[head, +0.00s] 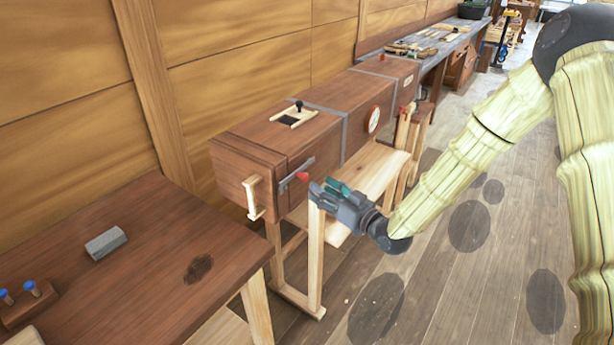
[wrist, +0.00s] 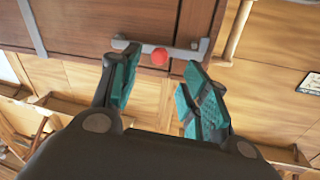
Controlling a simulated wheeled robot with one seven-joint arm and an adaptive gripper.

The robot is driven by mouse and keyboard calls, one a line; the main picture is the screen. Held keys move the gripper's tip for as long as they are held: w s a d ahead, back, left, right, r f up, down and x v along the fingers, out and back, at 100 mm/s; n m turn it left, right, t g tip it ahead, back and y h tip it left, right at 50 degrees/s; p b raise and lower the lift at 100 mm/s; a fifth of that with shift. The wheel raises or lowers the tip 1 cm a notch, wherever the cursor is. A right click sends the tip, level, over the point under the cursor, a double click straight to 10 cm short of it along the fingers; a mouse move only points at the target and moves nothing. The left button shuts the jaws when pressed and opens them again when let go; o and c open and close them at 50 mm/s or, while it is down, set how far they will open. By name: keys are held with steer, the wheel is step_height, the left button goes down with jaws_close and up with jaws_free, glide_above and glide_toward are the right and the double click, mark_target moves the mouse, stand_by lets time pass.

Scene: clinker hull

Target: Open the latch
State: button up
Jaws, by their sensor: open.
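The latch (head: 291,178) is a grey metal bar with a red knob (head: 303,176), on the side of a long brown wooden chest (head: 250,138). In the wrist view the latch bar (wrist: 185,52) lies across the top and the red knob (wrist: 160,56) appears between my fingertips. My gripper (head: 322,189) has teal finger pads and is open and empty, just to the right of the knob in the head view. A small gap shows there between fingers and knob. My gripper (wrist: 161,68) also shows open in the wrist view.
A pale wooden handle (head: 254,198) is on the chest's near end. A brown table (head: 150,255) stands at front left. The floor to the right is open.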

mark_target(306, 178)
steer(key=p+x, duration=0.2)
steer(key=x, duration=0.5)
steer(key=shift+w, duration=0.15)
steer(key=shift+c, duration=0.5)
jaws_close()
